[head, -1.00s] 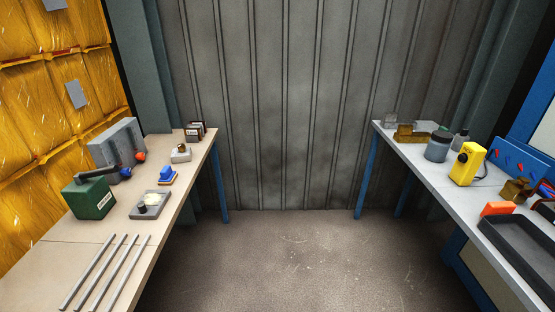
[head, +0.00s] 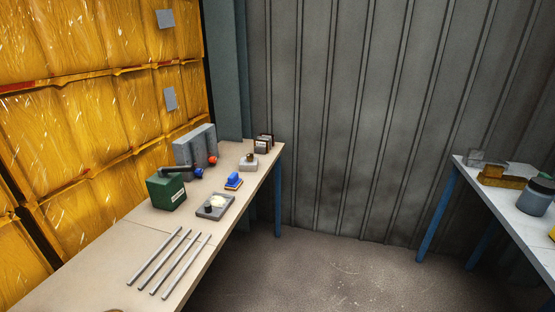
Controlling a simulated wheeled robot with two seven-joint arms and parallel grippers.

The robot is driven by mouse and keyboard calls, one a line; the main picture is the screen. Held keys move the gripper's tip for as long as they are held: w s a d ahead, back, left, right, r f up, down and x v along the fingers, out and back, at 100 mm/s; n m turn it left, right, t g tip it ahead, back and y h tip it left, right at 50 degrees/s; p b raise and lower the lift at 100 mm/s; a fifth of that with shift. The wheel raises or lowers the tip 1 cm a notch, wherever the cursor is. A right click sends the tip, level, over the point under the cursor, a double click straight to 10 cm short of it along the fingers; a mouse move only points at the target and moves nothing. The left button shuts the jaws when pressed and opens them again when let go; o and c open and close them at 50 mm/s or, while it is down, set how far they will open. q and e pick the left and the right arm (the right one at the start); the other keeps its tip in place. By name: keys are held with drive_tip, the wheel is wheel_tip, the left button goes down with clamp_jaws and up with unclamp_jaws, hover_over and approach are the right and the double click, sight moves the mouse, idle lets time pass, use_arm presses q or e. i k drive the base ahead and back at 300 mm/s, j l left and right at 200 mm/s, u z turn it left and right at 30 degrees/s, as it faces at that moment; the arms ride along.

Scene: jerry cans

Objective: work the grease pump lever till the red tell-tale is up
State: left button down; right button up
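A green box (head: 166,193) with a pale label stands on the left bench. A black lever (head: 178,170) lies across its top, reaching right toward a blue knob (head: 198,174). I cannot tell whether that knob belongs to the lever or to the grey block (head: 194,145) behind, which also has a red knob (head: 212,160) near it. This looks like the grease pump, but I cannot be sure. No raised red tell-tale can be made out on the green box. Neither of my grippers is in view.
The left bench (head: 105,262) also bears a grey tray (head: 215,206), a blue item (head: 234,181), small blocks at its far end and several metal rods (head: 168,262) in front. The floor (head: 330,275) between it and the right bench (head: 505,206) is clear.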

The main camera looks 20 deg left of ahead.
sight(184, 168)
drive_tip(key=u, duration=1.6)
drive_tip(key=i+l+u, duration=0.2)
drive_tip(key=l+u, duration=0.2)
drive_tip(key=i+l+u, duration=0.15)
drive_tip(key=l+u, duration=0.25)
drive_tip(key=i+l+u, duration=0.1)
drive_tip(key=l+u, duration=0.3)
drive_tip(key=i+l+u, duration=0.1)
drive_tip(key=l, duration=1.45)
